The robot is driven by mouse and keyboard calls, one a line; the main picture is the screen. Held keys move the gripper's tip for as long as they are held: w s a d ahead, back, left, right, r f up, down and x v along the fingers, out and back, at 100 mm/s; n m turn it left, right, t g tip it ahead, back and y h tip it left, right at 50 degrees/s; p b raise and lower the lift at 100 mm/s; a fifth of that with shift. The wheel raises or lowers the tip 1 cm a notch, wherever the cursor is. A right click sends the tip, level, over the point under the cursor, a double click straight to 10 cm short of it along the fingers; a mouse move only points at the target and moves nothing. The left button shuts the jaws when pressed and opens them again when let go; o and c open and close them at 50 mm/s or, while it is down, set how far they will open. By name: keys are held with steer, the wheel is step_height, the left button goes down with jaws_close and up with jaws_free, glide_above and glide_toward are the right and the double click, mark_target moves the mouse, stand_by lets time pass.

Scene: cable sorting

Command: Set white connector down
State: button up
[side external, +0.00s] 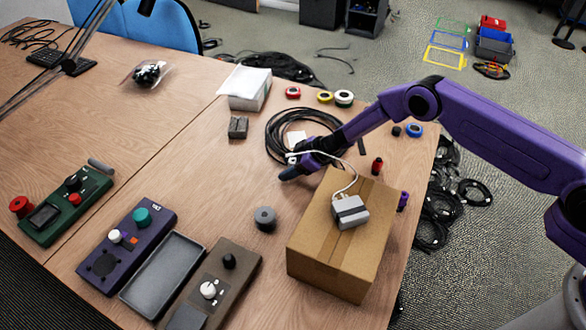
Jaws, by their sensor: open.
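The white connector (291,158) is at the end of a white cable, right against my gripper (288,170). My gripper is low over the table beside the black cable coil (276,118). Its jaws are open, but the fingers are small and partly hidden, so I cannot tell whether they touch the connector. The white cable (354,178) loops across my gripper and runs down to a grey-white power adapter (350,212). The adapter lies on top of a closed cardboard box (325,240).
A grey roll (265,218) stands left of the box. Several control panels and a grey tray (162,275) fill the front left. Bare wood (200,165) is free at mid-left.

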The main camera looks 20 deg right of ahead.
mark_target(289, 160)
steer(key=shift+a+f, duration=0.1)
steer(key=shift+c, duration=0.3)
jaws_close()
step_height(289, 160, up, 9)
steer(key=shift+r, duration=0.2)
steer(key=s+a+f+n+g, duration=0.2)
steer(key=s+n, duration=0.1)
steer(key=s+a+f+n+g+y, duration=0.1)
steer(key=s+f, duration=0.1)
steer(key=shift+s+a+f+n+g, duration=0.1)
steer(key=shift+s+a+n+g, duration=0.1)
steer(key=shift+a+n+g, duration=0.15)
steer(key=shift+f, duration=2.4)
